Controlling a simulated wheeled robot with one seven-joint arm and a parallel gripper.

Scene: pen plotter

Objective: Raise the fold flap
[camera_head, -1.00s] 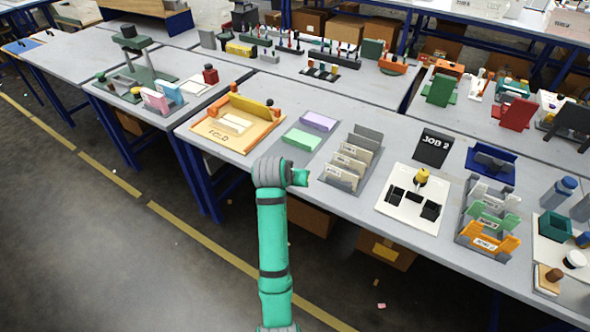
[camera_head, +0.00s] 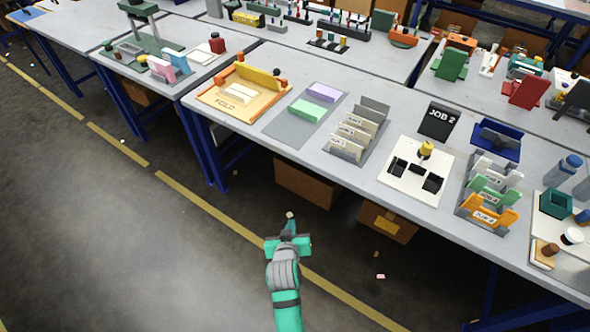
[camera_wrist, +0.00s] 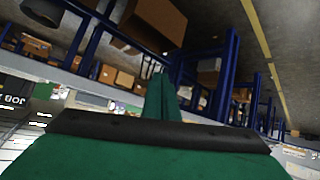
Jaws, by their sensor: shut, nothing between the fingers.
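The fold board (camera_head: 216,103) is an orange tray marked "FOLD" on the bench at the upper left in the head view. A yellow flap (camera_head: 259,76) stands tilted along its back edge between orange posts. Pale sheets (camera_head: 238,93) lie on the board. My gripper (camera_head: 291,224) is in front of the bench, over the floor, well to the lower right of the fold board and apart from it. It is shut and empty. The wrist view shows its green fingers (camera_wrist: 161,97) together, with bench legs beyond; the flap is not visible there.
On the same bench stand a grey mat with green (camera_head: 307,110) and purple blocks, a card rack (camera_head: 357,135), a white tray (camera_head: 414,170), a "JOB 2" sign (camera_head: 439,120) and a colored rack (camera_head: 490,195). Cardboard boxes (camera_head: 305,181) sit under the bench. The floor at left is open.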

